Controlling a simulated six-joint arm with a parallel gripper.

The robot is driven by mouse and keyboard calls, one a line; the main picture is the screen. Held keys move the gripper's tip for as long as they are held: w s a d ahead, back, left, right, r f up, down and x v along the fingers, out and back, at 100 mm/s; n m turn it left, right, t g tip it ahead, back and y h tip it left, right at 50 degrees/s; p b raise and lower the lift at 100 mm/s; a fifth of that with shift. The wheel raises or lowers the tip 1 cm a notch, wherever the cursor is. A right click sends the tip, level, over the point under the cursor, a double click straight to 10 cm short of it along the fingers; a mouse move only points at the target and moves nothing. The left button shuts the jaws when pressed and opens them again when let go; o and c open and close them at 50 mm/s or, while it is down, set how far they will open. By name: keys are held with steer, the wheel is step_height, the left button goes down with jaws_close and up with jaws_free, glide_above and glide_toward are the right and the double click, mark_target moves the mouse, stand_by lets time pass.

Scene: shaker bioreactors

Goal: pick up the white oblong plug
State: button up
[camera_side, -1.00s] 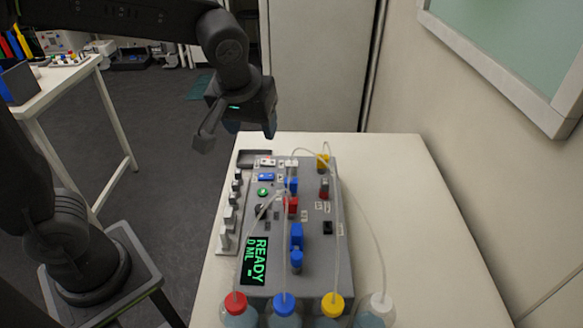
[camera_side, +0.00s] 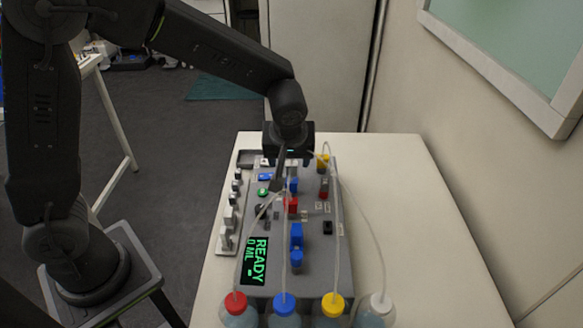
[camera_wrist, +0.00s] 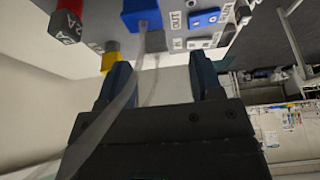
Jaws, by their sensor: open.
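The white oblong plug shows only as a small pale piece (camera_side: 265,162) at the far end of the grey panel in the side view, partly hidden by my gripper. In the wrist view a pale oblong piece (camera_wrist: 204,41), likely this plug, lies beside a blue oblong piece (camera_wrist: 204,19), at the top right of the fingers. My gripper (camera_side: 291,168) is above the far end of the panel, pointing down. In the wrist view its blue fingers (camera_wrist: 162,78) are apart, with a blurred clear tube crossing by the left one.
The grey panel (camera_side: 312,258) carries blue, red and yellow fittings and a READY display (camera_side: 255,262). Clear tubes arch over it from capped bottles (camera_side: 284,306) at the near edge. Grey and white blocks line its left side. The table's right side is clear.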

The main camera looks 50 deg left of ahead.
mark_target(291, 164)
steer(key=x, duration=0.5)
steer(key=shift+w, duration=0.25)
steer(key=c, duration=1)
steer(key=shift+c, duration=0.2)
